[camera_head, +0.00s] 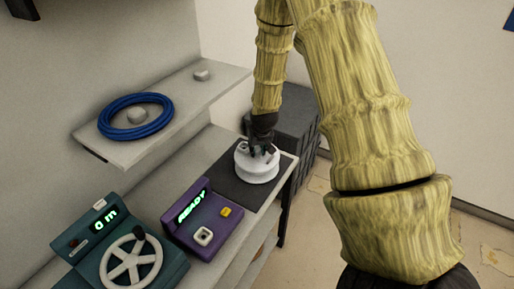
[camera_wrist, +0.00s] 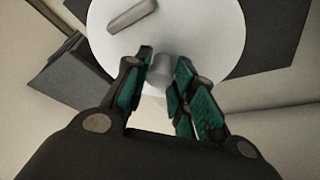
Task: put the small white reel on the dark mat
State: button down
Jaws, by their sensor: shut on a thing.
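The small white reel (camera_head: 258,166) is upright at the dark mat (camera_head: 227,182), over its far part in the head view. In the wrist view the white reel (camera_wrist: 216,38) fills the upper middle, with a grey bar on its face and a small grey knob between the fingers. The dark mat (camera_wrist: 285,40) shows to its right. My gripper (camera_head: 262,146) comes down from above onto the reel. In the wrist view my gripper (camera_wrist: 163,75) is closed about the knob. Whether the reel's underside touches the mat is hard to tell.
A purple box (camera_head: 203,219) reading READY and a teal box (camera_head: 121,248) with a handwheel and "0 m" stand nearer on the bench. A blue cable coil (camera_head: 136,128) lies on the shelf (camera_head: 190,95) above. A dark cabinet (camera_head: 297,124) stands beyond the bench.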

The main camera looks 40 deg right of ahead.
jog(key=shift+f, duration=0.1)
jog(key=c, duration=1.2)
grip_release()
jog(key=shift+b+v, duration=1.35)
jog(key=shift+v, duration=4.7)
jog(key=shift+d, duration=0.1)
